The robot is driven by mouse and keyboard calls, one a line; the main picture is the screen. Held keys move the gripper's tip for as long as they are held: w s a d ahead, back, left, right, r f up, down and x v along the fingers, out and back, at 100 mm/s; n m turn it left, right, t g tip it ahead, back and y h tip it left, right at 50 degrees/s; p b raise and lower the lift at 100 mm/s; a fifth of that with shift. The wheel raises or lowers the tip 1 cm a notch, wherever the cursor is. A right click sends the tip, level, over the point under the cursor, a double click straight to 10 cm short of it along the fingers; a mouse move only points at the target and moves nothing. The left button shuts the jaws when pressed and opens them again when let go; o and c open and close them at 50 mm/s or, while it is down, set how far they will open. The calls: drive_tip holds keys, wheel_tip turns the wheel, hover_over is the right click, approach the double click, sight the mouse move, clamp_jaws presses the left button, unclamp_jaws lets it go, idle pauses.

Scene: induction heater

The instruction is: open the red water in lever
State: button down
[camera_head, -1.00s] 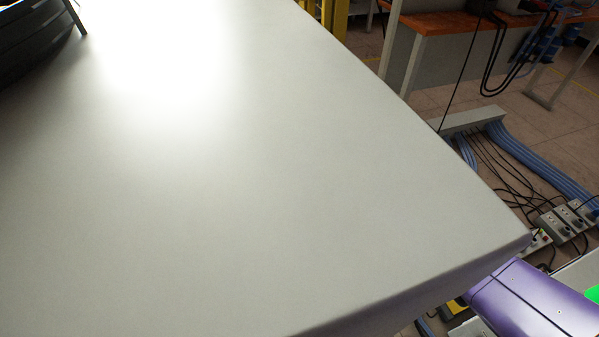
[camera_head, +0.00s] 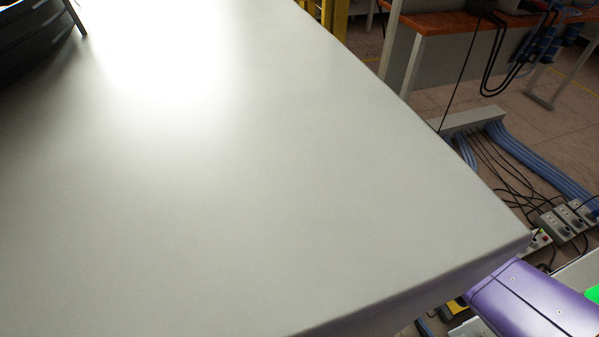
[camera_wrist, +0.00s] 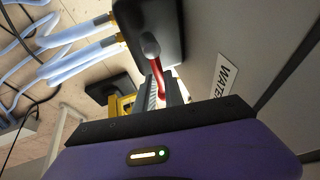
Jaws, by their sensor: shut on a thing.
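The red water in lever (camera_wrist: 158,74) shows in the wrist view as a short red bar below a grey rounded knob on a dark plate (camera_wrist: 150,22). My gripper (camera_wrist: 161,88) is at the lever, with its fingers on either side of the red bar, shut on it. The lower end of the lever is hidden between the fingers. A white label (camera_wrist: 222,85) reading "WATER" is on the grey panel to the right; the rest of its text is hidden. The lever and gripper fingers do not show in the head view.
Pale blue hoses (camera_wrist: 75,35) with brass fittings join the plate's left side. A large grey-white surface (camera_head: 300,200) fills the head view. Power strips (camera_head: 565,220) and cables lie on the floor to the right, near a bench (camera_head: 450,22).

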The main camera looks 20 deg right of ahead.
drive_tip(key=shift+s+r+m+p, duration=0.15)
drive_tip(key=shift+m+p, duration=0.15)
drive_tip(key=shift+p, duration=0.35)
drive_tip(key=shift+d+m+p, duration=0.15)
drive_tip(key=shift+m+p, duration=0.15)
drive_tip(key=shift+p, duration=0.1)
drive_tip(key=shift+d+m+h+p, duration=0.2)
drive_tip(key=shift+m+h+p, duration=0.35)
drive_tip(key=shift+p, duration=0.3)
drive_tip(key=shift+s+d+m+h+p, duration=0.15)
drive_tip(key=shift+d+m+h+p, duration=0.25)
drive_tip(key=shift+m+p, duration=0.45)
drive_tip(key=shift+s+d+m+h+p, duration=0.15)
drive_tip(key=shift+d+m+h+p, duration=0.3)
drive_tip(key=shift+m, duration=0.55)
drive_tip(key=shift+a, duration=0.15)
drive_tip(key=c, duration=1.4)
unclamp_jaws()
drive_tip(key=shift+c, duration=0.2)
